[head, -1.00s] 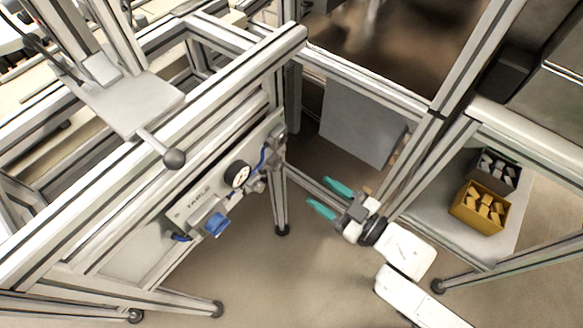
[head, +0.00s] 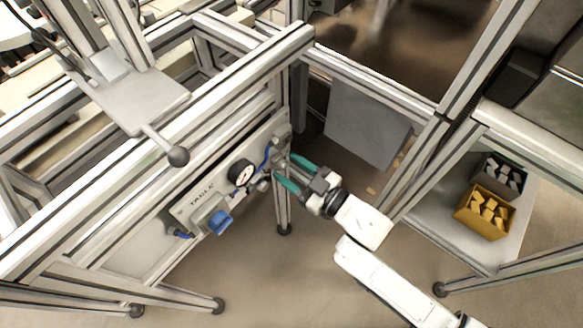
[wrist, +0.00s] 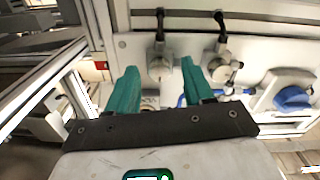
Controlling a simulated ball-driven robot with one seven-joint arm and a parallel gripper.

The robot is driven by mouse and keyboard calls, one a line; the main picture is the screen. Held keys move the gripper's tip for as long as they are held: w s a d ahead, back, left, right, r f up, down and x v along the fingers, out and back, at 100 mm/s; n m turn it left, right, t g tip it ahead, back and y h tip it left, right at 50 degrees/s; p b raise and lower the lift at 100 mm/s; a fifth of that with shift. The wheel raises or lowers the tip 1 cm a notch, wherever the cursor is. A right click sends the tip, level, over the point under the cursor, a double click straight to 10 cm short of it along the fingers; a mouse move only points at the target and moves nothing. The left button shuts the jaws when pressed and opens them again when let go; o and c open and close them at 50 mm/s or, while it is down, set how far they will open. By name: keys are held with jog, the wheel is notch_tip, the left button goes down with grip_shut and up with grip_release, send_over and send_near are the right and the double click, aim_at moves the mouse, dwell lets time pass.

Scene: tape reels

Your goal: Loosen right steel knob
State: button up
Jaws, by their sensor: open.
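The right steel knob (wrist: 160,68) sits on the panel's face. In the wrist view it shows between and just beyond the two green fingertips of my gripper (wrist: 158,68). My gripper (head: 285,165) is open, with one finger to each side of this knob, and I cannot tell whether either touches it. Another steel knob (wrist: 219,68) is beside it, to the right in the wrist view. In the head view my gripper is at the right end of the panel (head: 180,213), and its fingers partly hide the knobs there.
A dial gauge (head: 241,172) and a blue knob (head: 219,222) are on the same panel; the blue knob also shows in the wrist view (wrist: 293,98). A ball-ended lever (head: 178,156) juts out above. A yellow bin (head: 484,212) stands on a shelf at right.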

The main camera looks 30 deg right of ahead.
jog(key=shift+c, duration=0.5)
grip_shut()
jog(key=n, duration=0.6)
jog(key=shift+n, duration=0.3)
jog(key=n+b, duration=0.1)
jog(key=n, duration=0.2)
jog(key=shift+f, duration=0.1)
jog(key=shift+n+b, duration=0.45)
jog(key=shift+n, duration=1.65)
